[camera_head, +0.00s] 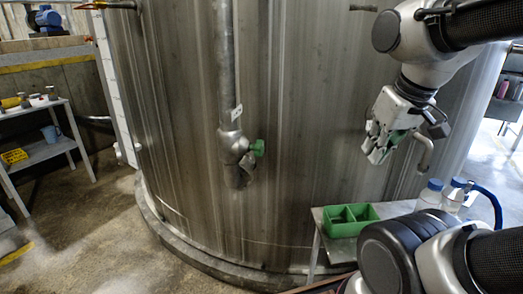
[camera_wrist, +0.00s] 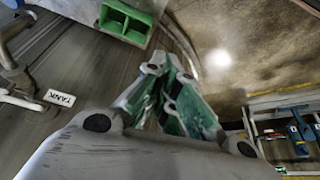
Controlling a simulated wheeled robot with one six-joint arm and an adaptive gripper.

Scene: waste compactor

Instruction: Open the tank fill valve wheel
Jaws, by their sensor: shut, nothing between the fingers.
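A vertical grey pipe (camera_head: 226,60) runs down the front of the large metal tank (camera_head: 300,120). It ends in a valve body (camera_head: 232,146) with a small green handle (camera_head: 257,148) on its right side. I cannot tell whether this handle is the fill valve wheel or how far it is turned. My gripper (camera_head: 377,150) is shut and empty, well to the right of the green handle and slightly apart in height. In the wrist view my gripper (camera_wrist: 175,92) shows green inner pads. A white tag reading TANK (camera_wrist: 60,98) is at the left there.
A hooked pipe (camera_head: 426,152) is just right of my gripper. Below is a small table with a green divided bin (camera_head: 345,229), also in the wrist view (camera_wrist: 126,20), and blue-capped bottles (camera_head: 430,195). A shelf (camera_head: 45,150) stands far left. Floor left of the tank is clear.

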